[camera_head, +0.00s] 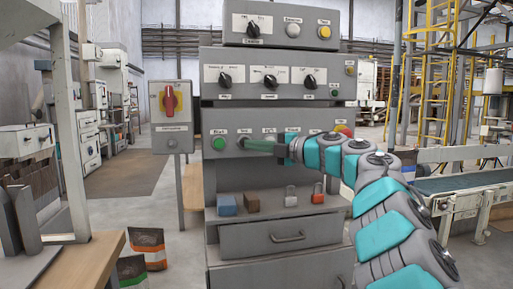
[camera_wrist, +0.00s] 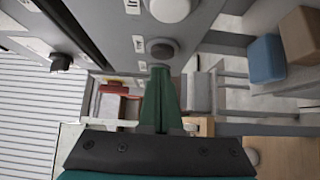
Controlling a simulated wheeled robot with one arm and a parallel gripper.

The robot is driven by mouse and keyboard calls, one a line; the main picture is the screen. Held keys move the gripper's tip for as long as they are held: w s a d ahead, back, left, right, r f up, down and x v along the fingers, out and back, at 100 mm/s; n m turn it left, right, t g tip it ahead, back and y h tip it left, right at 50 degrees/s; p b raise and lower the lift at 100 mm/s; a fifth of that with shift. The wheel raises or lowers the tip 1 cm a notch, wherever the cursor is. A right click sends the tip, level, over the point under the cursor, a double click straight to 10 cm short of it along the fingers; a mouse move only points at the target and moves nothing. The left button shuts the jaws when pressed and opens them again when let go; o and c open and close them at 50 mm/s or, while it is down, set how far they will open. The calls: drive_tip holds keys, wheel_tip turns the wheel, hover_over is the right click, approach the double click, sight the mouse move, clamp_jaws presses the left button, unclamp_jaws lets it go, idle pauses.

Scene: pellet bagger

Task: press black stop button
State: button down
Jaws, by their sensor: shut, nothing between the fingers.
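The black stop button (camera_wrist: 162,46) is a round dark knob on the grey panel, at upper middle in the wrist view. In the head view its edge (camera_head: 241,140) shows just right of the green button (camera_head: 219,143), partly hidden by my fingertips. My gripper (camera_head: 247,145) reaches in from the right, its green fingers shut and empty. In the wrist view the fingertips (camera_wrist: 160,70) are just below the button; I cannot tell if they touch it.
A white button (camera_wrist: 169,7) is beside the black one in the wrist view. Rotary knobs (camera_head: 270,81) are above the button row. Blue (camera_head: 226,205) and brown (camera_head: 252,202) blocks sit on the ledge below. A red switch (camera_head: 170,99) stands left on a separate box.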

drive_tip(key=v, duration=1.1)
drive_tip(key=shift+s+r+b, duration=0.15)
drive_tip(key=shift+r+b, duration=0.05)
drive_tip(key=shift+b, duration=0.15)
